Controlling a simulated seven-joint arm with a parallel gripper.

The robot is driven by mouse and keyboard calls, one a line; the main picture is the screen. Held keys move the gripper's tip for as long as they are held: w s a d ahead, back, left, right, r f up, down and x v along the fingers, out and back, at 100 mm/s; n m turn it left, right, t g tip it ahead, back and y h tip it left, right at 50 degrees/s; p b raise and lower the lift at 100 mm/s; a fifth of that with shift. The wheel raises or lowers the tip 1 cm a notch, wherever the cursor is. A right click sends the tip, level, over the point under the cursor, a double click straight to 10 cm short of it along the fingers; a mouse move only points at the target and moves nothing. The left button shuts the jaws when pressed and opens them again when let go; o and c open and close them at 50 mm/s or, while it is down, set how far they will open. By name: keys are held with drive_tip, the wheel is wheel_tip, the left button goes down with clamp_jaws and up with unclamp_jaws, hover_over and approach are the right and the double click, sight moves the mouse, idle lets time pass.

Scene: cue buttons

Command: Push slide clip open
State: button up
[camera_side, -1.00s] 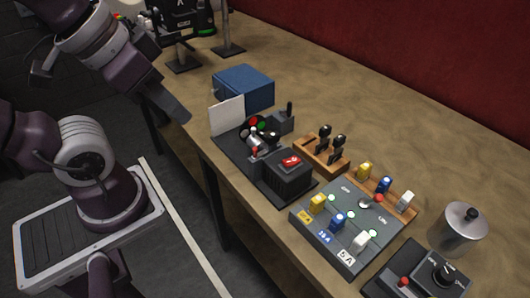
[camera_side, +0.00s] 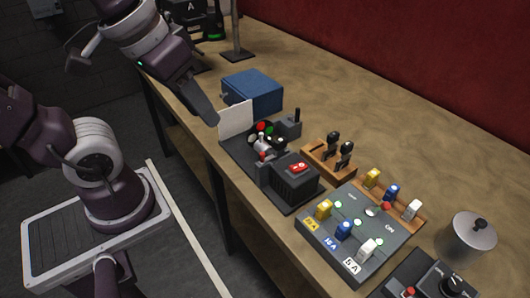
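A black base plate (camera_side: 242,158) near the table's front edge carries a small mechanism (camera_side: 264,147) with a red and a green round part. A dark block with a red rocker switch (camera_side: 298,167) stands at its right end, and a grey block with a dark upright lever (camera_side: 296,116) at its back. I cannot tell which part is the slide clip. A white upright panel (camera_side: 236,119) stands at the plate's left end. My gripper (camera_side: 212,118) points down just left of this panel, seemingly empty. Its fingers overlap in this view, so its opening is hidden.
A blue box (camera_side: 252,90) stands behind the panel. To the right are a wooden block with two black levers (camera_side: 328,160), a grey fuse panel (camera_side: 352,240) with coloured plugs, a metal canister (camera_side: 467,238) and a dark knob box (camera_side: 425,280).

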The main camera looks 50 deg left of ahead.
drive_tip(key=w+f+n+g, duration=0.3)
drive_tip(key=w+n, duration=0.1)
drive_tip(key=w, duration=0.3)
drive_tip(key=n+g, duration=0.1)
drive_tip(key=n, duration=0.2)
approach(263, 153)
drive_tip(key=shift+g, duration=0.3)
wheel_tip(263, 153, down, 9)
drive_tip(key=shift+w+r, duration=0.15)
clamp_jaws()
